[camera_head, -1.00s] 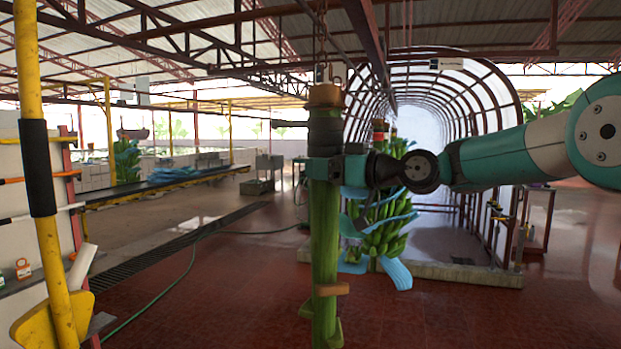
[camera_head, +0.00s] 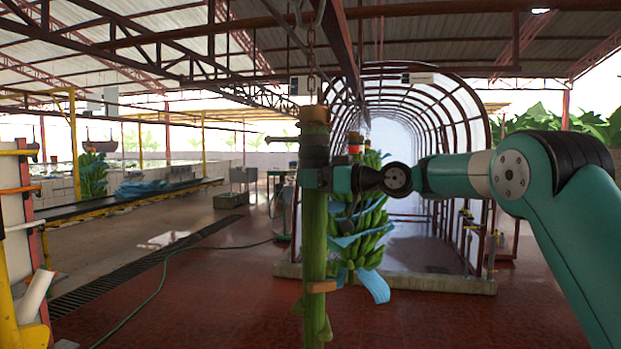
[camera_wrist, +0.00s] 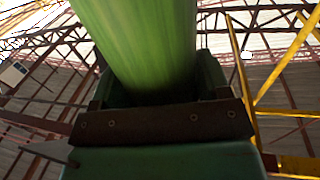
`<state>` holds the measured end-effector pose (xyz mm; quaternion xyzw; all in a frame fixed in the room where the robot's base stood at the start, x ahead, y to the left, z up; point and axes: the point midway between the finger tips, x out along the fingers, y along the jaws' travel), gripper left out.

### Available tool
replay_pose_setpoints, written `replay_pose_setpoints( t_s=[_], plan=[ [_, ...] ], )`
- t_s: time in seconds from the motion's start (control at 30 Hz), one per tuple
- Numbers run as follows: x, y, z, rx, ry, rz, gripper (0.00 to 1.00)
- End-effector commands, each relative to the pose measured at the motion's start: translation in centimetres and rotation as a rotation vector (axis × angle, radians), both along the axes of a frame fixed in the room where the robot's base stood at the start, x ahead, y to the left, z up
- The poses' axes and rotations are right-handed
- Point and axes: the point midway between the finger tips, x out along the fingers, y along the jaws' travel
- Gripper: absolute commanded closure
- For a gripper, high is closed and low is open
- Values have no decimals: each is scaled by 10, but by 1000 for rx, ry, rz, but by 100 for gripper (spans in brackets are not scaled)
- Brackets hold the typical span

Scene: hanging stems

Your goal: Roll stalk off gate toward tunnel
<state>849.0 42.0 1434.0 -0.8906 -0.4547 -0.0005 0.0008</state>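A thick green stalk (camera_head: 314,240) hangs upright on a chain (camera_head: 311,75) below the overhead rail (camera_head: 340,40). Its top has a brown end and a dark band. It also fills the upper middle of the wrist view (camera_wrist: 140,45). My gripper (camera_head: 315,179) is closed around the upper stalk, just below the dark band; the wrist view shows the stalk between its jaws. The arched tunnel (camera_head: 450,100) with dark red ribs stands behind, to the right. I cannot make out which part is the gate.
A banana bunch with blue sheets (camera_head: 360,225) hangs behind the stalk, before the tunnel. A low concrete kerb (camera_head: 440,283) runs along the tunnel's front. A yellow post and white panel (camera_head: 18,240) stand at the left edge. Red floor (camera_head: 220,300) is open; a green hose crosses it.

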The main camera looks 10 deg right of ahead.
Motion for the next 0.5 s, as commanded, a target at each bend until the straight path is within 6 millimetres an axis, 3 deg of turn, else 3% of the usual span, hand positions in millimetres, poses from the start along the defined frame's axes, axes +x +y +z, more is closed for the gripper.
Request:
replay_pose_setpoints(
  t_s=[0.07,0.33,0.5],
  plan=[
    [0,0,0,-1,-1,0,14],
    [0,1,0,-2,-1,1,14],
    [-9,-12,-4,-2,-1,-2,14]
  ],
)
